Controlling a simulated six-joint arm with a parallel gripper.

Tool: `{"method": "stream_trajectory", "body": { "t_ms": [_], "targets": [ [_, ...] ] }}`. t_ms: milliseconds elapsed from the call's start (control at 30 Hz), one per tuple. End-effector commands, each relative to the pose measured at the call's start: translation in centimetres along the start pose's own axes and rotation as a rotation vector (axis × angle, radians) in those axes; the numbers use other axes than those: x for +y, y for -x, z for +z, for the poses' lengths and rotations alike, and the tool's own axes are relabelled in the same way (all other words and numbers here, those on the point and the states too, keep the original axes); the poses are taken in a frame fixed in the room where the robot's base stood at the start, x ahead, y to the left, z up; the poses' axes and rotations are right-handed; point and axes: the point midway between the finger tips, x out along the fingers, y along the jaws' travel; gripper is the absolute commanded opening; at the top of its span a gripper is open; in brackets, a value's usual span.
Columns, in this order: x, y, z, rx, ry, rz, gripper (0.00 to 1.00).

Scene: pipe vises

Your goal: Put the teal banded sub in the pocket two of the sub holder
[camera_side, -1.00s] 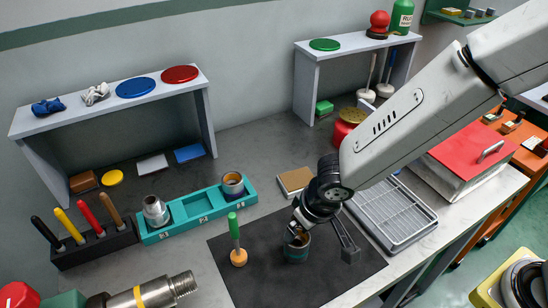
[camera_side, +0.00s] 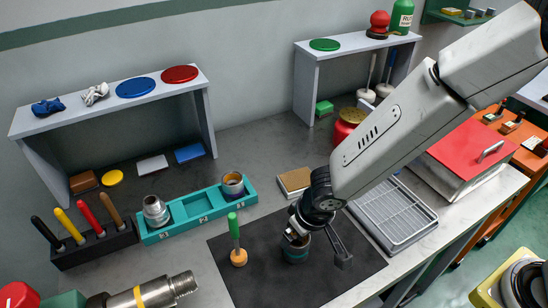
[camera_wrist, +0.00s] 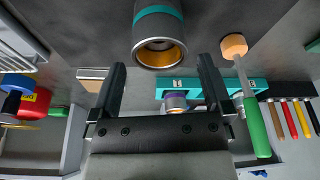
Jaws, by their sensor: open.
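The teal banded sub (camera_side: 296,254) stands upright on the dark mat, a grey cylinder with a teal band. In the wrist view the sub (camera_wrist: 160,15) shows its open end and orange-brown inside, just beyond the fingertips. My gripper (camera_side: 318,250) is open, with its fingers low near the sub and partly covering it; in the wrist view the gripper (camera_wrist: 161,64) has nothing between its fingers. The teal sub holder (camera_side: 190,231) lies behind the mat to the left. A silver sub (camera_side: 155,210) fills its left pocket, and its middle pocket is empty. Another sub (camera_side: 233,185) fills the right pocket.
A green-handled brush (camera_side: 235,240) stands on the mat between the sub and the holder. A tan box (camera_side: 293,182) and a wire tray (camera_side: 395,215) flank my arm. A metal pipe (camera_side: 160,290) lies at the front left.

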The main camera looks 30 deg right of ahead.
Motion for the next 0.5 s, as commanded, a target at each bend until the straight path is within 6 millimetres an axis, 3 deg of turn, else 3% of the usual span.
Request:
{"method": "stream_trajectory", "body": {
  "t_ms": [500],
  "targets": [
    [0.0, -4.3, 0.1, -0.002, 0.000, 0.001, 1.00]
  ]
}}
